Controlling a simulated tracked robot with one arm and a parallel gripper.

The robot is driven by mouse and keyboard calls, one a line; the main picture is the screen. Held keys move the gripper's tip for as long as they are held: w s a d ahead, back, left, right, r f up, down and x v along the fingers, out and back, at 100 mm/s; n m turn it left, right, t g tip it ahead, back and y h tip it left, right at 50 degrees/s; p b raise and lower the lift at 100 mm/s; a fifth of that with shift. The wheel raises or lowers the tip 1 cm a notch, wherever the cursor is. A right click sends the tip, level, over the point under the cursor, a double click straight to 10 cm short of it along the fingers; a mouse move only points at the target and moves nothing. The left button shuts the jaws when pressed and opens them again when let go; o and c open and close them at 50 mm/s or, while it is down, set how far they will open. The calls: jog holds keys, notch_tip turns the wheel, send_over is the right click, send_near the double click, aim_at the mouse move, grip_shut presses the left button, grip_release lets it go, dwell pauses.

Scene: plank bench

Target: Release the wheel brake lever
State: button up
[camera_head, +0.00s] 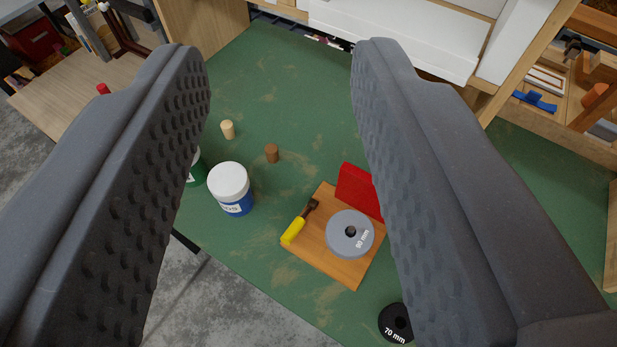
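A small wooden board (335,270) lies on the green bench top, right of the picture's middle. On it is a grey wheel (338,240) marked "90 mm", with a dark centre. A lever (294,230) with a yellow grip and a dark end lies along the board's left side, its dark end toward the back. I cannot tell whether it touches the wheel. A red block (353,187) stands behind the wheel, partly hidden by my right finger. My gripper (280,50) is open and empty, its two ridged fingers wide apart above the bench.
A white-lidded blue jar (230,188) stands left of the board, with a green container (196,171) partly hidden behind my left finger. Two small wooden pegs (228,130) (272,153) stand farther back. A black "70 mm" wheel (394,322) lies in front. The back middle of the bench is clear.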

jog(key=shift+w+a+r, duration=0.1)
jog(key=shift+w+a, duration=0.25)
jog(key=shift+o, duration=1)
jog(key=n+g+y+p, duration=0.2)
jog(key=n+g+p, duration=0.5)
jog(key=n+p, duration=0.6)
send_over(289, 236)
jog(key=b, duration=0.2)
notch_tip(289, 236, down, 15)
jog(key=n, duration=0.2)
notch_tip(289, 236, down, 32)
jog(key=n+g+p, duration=0.2)
jog(key=n+p, duration=0.1)
jog(key=n, duration=0.1)
jog(key=n+g+p, duration=0.2)
jog(key=n+p, duration=0.1)
jog(key=n, duration=0.2)
jog(key=n+g+p, duration=0.3)
jog(key=n+p, duration=0.1)
jog(key=shift+r+n, duration=0.2)
jog(key=shift+n, duration=0.1)
